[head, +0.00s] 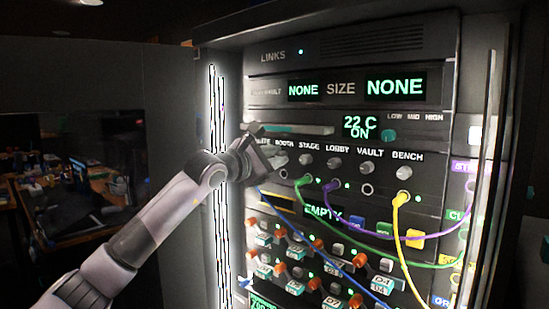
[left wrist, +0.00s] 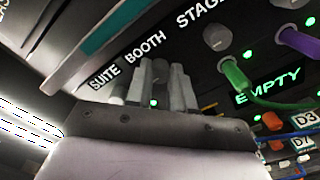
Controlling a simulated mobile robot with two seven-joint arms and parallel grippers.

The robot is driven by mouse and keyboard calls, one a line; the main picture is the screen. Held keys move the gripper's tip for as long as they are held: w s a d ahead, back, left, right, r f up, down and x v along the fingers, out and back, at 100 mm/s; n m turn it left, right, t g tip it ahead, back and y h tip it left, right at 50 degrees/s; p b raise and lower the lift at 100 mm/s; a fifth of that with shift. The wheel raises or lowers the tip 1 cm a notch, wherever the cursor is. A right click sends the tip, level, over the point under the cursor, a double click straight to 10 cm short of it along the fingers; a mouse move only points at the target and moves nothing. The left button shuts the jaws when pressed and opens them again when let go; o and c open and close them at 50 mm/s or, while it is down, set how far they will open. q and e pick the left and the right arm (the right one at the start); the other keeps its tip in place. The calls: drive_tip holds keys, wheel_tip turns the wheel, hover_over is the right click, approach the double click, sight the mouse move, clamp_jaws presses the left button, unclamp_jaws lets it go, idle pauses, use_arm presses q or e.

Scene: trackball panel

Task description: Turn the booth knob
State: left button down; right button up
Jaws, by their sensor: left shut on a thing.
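The booth knob (left wrist: 161,72) is a small grey knob under the BOOTH label on the dark panel. In the left wrist view it shows partly between my fingers, and its lower part is hidden. My left gripper (left wrist: 164,88) is shut on it, with fingers to either side. My right gripper is in neither view.
The stage knob (head: 305,159) is close to the right, with a green cable (head: 303,182) plugged in below. Purple, yellow and blue cables hang across the lower panel. A bright light strip (head: 216,150) runs down the panel's left edge.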

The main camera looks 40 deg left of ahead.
use_arm(q)
drive_tip(key=c, duration=1)
unclamp_jaws()
drive_tip(key=shift+f, duration=0.1)
drive_tip(key=shift+s, duration=0.1)
drive_tip(key=s+b, duration=0.3)
drive_tip(key=s, duration=0.4)
drive_tip(key=shift+a, duration=0.15)
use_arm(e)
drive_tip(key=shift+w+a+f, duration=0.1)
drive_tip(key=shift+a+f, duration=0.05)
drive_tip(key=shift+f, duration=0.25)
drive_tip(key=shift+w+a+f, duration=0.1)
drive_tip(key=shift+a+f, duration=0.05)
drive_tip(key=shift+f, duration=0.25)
